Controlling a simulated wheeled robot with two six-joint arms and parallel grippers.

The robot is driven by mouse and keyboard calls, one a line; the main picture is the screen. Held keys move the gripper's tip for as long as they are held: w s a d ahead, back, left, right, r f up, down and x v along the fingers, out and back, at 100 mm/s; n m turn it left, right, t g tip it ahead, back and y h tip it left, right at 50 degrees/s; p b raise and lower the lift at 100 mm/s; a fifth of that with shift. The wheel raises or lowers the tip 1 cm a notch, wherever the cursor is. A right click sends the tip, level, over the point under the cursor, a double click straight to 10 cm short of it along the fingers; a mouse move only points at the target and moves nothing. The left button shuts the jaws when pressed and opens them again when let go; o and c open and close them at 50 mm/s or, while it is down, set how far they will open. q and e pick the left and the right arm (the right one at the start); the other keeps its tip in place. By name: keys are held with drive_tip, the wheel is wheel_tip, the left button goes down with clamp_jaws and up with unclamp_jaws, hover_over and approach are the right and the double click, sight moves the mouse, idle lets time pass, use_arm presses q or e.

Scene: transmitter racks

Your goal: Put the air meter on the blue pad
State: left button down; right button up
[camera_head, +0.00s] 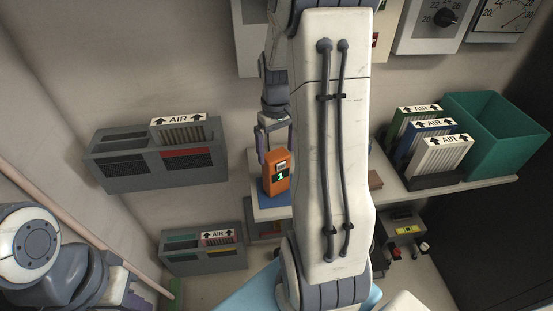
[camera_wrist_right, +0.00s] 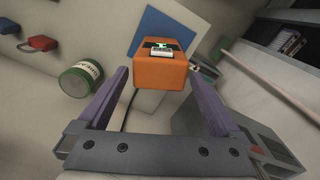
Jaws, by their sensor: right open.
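The air meter (camera_head: 277,178) is an orange box with a small display and a green mark, upright on the ledge. The blue pad (camera_head: 284,199) shows at its foot; in the right wrist view the blue pad (camera_wrist_right: 168,28) shows behind the air meter (camera_wrist_right: 160,72). The meter appears to stand on the pad, but its underside is hidden. My right gripper (camera_head: 275,157) is open, its purple fingers on either side of the meter's top, with gaps visible in the right wrist view (camera_wrist_right: 162,75). My left arm is at the lower left; its gripper (camera_head: 128,296) shows only partly.
Grey wall holders (camera_head: 118,183) with AIR filters hang at left. A ledge (camera_head: 480,187) at right carries several AIR filters and a green bin (camera_head: 490,120). A green can (camera_wrist_right: 80,78) shows in the right wrist view. My right arm hides the middle of the ledge.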

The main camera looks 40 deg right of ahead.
drive_tip(key=shift+r, duration=0.7)
drive_tip(key=s+a+r+n, duration=0.1)
drive_tip(key=a+r+n, duration=0.1)
drive_tip(key=a, duration=0.8)
drive_tip(key=s+a+r+n, duration=0.2)
drive_tip(key=a+n, duration=0.1)
drive_tip(key=a, duration=0.8)
drive_tip(key=s+a+n+y, duration=0.1)
drive_tip(key=s+a+n, duration=0.3)
drive_tip(key=s+a, duration=0.6)
drive_tip(key=s, duration=0.3)
drive_tip(key=shift+s+a+r, duration=0.15)
drive_tip(key=shift+s+a, duration=0.05)
drive_tip(key=shift+s, duration=0.15)
